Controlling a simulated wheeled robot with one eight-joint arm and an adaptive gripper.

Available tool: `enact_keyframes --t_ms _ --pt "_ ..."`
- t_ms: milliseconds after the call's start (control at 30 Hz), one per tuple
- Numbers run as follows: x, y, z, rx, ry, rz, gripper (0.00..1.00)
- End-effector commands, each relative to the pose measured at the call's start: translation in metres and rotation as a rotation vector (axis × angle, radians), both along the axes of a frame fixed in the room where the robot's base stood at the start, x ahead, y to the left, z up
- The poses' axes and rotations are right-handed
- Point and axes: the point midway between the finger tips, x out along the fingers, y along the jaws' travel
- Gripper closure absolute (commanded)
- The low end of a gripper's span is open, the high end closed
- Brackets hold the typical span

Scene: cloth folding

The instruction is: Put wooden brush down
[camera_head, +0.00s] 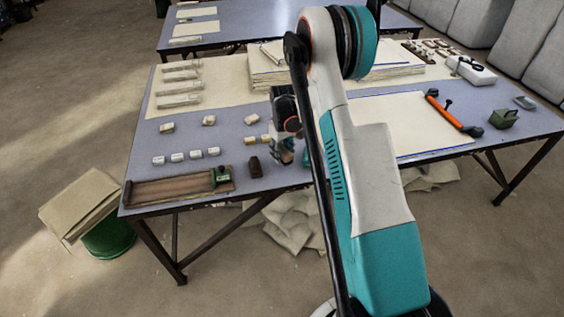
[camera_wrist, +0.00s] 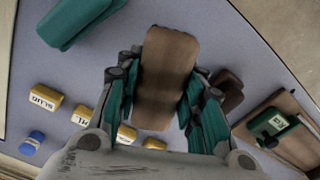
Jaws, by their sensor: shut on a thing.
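The wooden brush (camera_wrist: 168,65) shows in the wrist view as a brown wooden block, lying lengthwise between my fingers. My gripper (camera_wrist: 162,100) is shut on it, with teal fingers on both its sides. In the head view my gripper (camera_head: 285,152) is over the front of the near table (camera_head: 232,135), partly behind my arm.
A dark brown block (camera_head: 254,167) stands close left of my gripper. A wooden board (camera_head: 165,191) with a green device (camera_head: 220,175) lies at the front left edge. Several small labelled blocks (camera_head: 195,154) stand behind it. Stacked cloth (camera_head: 268,68) lies further back.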

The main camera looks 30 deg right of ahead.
Motion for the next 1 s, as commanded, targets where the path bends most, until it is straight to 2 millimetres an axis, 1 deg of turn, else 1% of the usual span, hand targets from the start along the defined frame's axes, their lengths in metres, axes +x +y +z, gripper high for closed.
enact_keyframes --t_ms 67,200,300,567,700,733,800,1000 --pt "0.000 0.000 -0.008 0.000 0.000 0.000 0.91" --pt "0.000 0.000 -0.029 0.000 0.000 0.000 0.91" --pt "0.000 0.000 -0.040 0.000 0.000 0.000 0.91" --pt "0.000 0.000 -0.040 0.000 0.000 0.000 0.91" --pt "0.000 0.000 -0.045 0.000 0.000 0.000 0.91" --pt "0.000 0.000 -0.044 0.000 0.000 0.000 0.58" --pt "0.000 0.000 -0.043 0.000 0.000 0.000 0.45" --pt "0.000 0.000 -0.043 0.000 0.000 0.000 0.45"
